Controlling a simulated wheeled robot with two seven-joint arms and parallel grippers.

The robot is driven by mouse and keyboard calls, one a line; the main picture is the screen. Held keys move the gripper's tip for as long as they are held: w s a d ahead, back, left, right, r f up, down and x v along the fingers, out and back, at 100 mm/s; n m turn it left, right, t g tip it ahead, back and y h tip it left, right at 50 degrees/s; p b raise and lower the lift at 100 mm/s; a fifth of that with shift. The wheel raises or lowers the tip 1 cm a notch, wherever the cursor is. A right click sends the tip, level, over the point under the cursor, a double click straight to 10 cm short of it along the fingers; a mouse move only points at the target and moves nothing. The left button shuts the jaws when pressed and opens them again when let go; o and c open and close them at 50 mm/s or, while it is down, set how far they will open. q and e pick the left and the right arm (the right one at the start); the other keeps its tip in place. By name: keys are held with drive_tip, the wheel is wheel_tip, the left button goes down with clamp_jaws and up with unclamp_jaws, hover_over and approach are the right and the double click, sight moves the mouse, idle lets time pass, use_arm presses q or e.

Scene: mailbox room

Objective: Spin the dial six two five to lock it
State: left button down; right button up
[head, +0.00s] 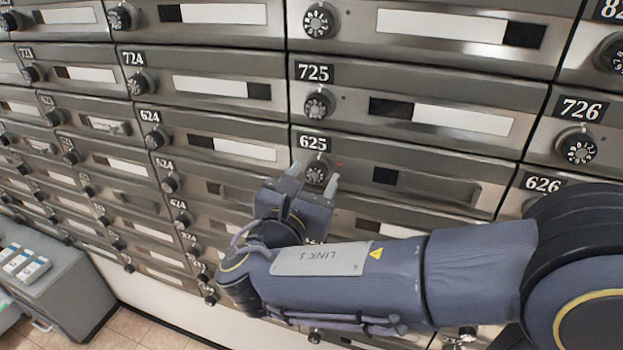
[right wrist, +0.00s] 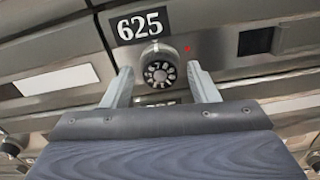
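The dial of box 625 (head: 316,173) is a round black knob with white marks, just below the 625 label (head: 313,142). It also shows in the right wrist view (right wrist: 160,71). A small red light (right wrist: 187,48) glows to the right of the dial. My right gripper (head: 316,175) is open, with one finger on each side of the dial. In the right wrist view gaps show between the fingers and the dial, so they seem apart from it. The dial's exact setting is too small to read. My left gripper is out of view.
Rows of metal boxes with similar dials fill the wall, with box 725 (head: 316,72) above and box 626 (head: 543,184) to the right. A grey cabinet (head: 60,290) stands on the tiled floor at the lower left.

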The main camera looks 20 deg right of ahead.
drive_tip(key=c, duration=0.9)
drive_tip(key=shift+o, duration=0.2)
